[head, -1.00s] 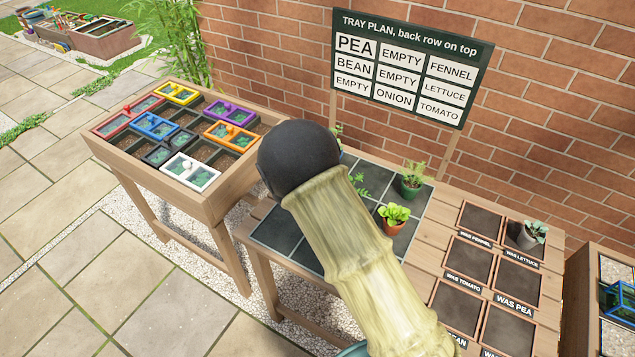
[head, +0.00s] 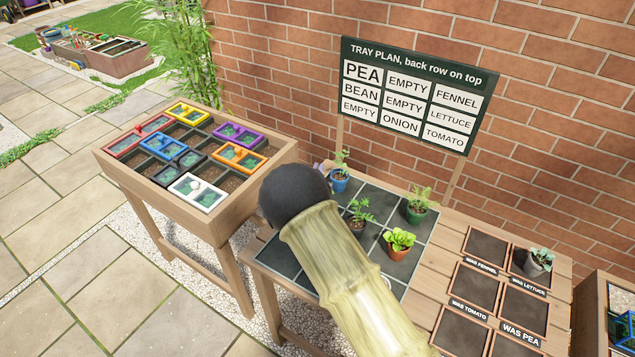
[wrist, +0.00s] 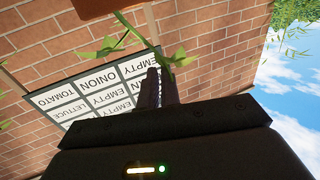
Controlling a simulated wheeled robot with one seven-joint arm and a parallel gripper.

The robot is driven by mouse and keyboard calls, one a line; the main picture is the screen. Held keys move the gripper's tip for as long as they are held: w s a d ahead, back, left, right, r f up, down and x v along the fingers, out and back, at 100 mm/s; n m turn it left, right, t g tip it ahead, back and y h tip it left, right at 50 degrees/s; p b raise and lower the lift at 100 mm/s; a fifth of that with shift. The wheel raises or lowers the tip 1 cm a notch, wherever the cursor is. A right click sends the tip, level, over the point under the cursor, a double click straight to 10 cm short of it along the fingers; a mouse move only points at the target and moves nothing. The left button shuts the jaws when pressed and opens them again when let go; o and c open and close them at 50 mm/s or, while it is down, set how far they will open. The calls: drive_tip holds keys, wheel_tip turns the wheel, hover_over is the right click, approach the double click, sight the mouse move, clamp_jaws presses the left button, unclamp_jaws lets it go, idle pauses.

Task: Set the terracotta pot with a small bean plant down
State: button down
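In the wrist view, which is upside down, an orange-brown pot rim (wrist: 108,8) shows at the top edge. A thin green stem and pointed leaves (wrist: 108,46) rise from it past my gripper. In the head view my arm hides the gripper and this pot. The dark gridded tray (head: 386,268) and the tray plan board (head: 415,95) are behind my arm.
On the tray stand a blue pot (head: 340,184), a plant in a dark pot (head: 358,222), a green pot (head: 416,215) and a lettuce pot (head: 397,252). A grey pot (head: 535,268) stands in a labelled square. A wooden planter (head: 215,212) is at the left.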

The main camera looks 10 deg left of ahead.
drive_tip(key=shift+a, duration=0.1)
wheel_tip(320, 180, down, 4)
drive_tip(key=shift+w+r+p, duration=0.1)
drive_tip(key=shift+r+p, duration=0.1)
drive_tip(key=shift+p, duration=0.15)
drive_tip(key=shift+f, duration=0.4)
drive_tip(key=c, duration=1.8)
unclamp_jaws()
drive_tip(key=shift+o, duration=0.9)
drive_tip(key=shift+d, duration=0.2)
drive_tip(key=shift+a, duration=0.1)
